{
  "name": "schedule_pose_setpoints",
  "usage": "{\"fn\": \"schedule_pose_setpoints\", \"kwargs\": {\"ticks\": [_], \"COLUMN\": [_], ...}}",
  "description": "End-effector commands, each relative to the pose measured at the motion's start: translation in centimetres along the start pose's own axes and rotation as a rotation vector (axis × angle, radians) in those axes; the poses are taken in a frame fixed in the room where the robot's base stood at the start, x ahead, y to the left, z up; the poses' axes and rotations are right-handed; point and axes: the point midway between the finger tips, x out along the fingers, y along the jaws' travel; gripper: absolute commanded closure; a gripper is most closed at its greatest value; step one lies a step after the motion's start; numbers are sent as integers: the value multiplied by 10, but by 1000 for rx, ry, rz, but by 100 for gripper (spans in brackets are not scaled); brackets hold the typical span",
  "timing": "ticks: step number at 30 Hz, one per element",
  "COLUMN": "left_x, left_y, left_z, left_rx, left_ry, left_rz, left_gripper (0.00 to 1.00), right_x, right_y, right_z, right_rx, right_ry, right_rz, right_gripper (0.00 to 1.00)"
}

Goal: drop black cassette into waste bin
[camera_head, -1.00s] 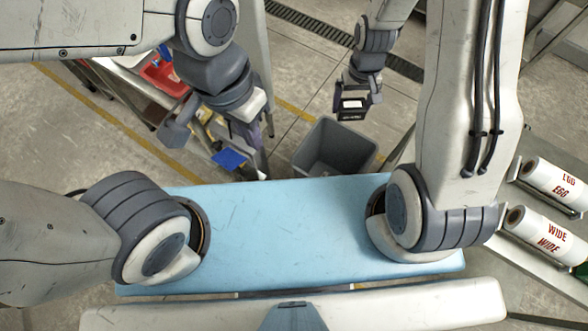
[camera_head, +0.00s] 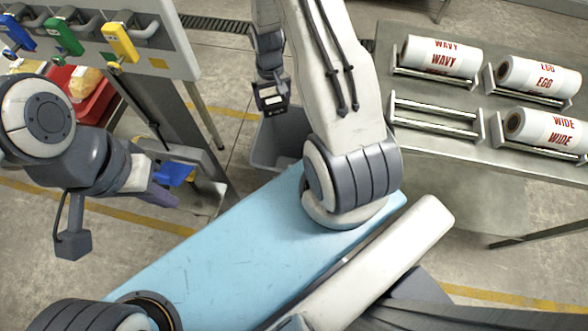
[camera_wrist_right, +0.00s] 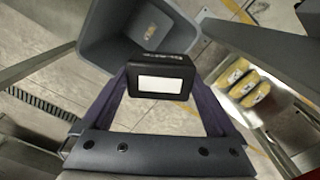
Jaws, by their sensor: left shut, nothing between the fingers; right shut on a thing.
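The black cassette (camera_head: 271,101), a small dark box with a white label, is held in my right gripper (camera_head: 270,90). In the right wrist view the cassette (camera_wrist_right: 160,78) sits between the purple fingers, label facing the camera. The grey waste bin (camera_head: 268,148) stands on the floor just below it in the head view, partly hidden by my right arm. In the wrist view the bin (camera_wrist_right: 95,45) opens behind the cassette, which overlaps its near rim; a small yellowish item lies inside. My left gripper (camera_head: 162,196) is shut and empty at the left.
The blue belt surface (camera_head: 215,255) runs across the foreground. A steel table with white printed rolls (camera_head: 440,57) on holders is at right. At left are a panel with coloured handles (camera_head: 120,42) and a red tray (camera_head: 92,98). Yellow packs (camera_wrist_right: 240,85) lie right in the wrist view.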

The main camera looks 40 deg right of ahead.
Motion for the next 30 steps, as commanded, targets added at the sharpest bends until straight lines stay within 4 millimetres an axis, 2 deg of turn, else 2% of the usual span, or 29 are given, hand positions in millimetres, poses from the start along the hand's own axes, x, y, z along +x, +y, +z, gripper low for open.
{"fn": "schedule_pose_setpoints", "kwargs": {"ticks": [1,3,9,12,15,19,25,30], "left_x": [33,55,112,132,144,151,158,174], "left_y": [-2,-4,-8,-10,-10,-11,-12,-13], "left_z": [2,3,6,7,8,8,8,9], "left_rx": [0,0,1,1,1,1,1,1], "left_ry": [0,0,0,0,0,0,1,1], "left_rz": [0,0,0,0,0,0,0,0], "left_gripper": [100,100,100,100,100,100,100,100], "right_x": [40,69,146,174,193,203,212,230], "right_y": [11,24,60,75,86,93,94,94], "right_z": [-4,-9,-19,-22,-23,-24,-24,-24], "right_rx": [32,71,178,220,249,269,273,273], "right_ry": [-1,-2,0,0,0,1,0,-1], "right_rz": [0,0,0,0,0,0,0,0], "right_gripper": [68,68,68,68,68,68,68,68]}}
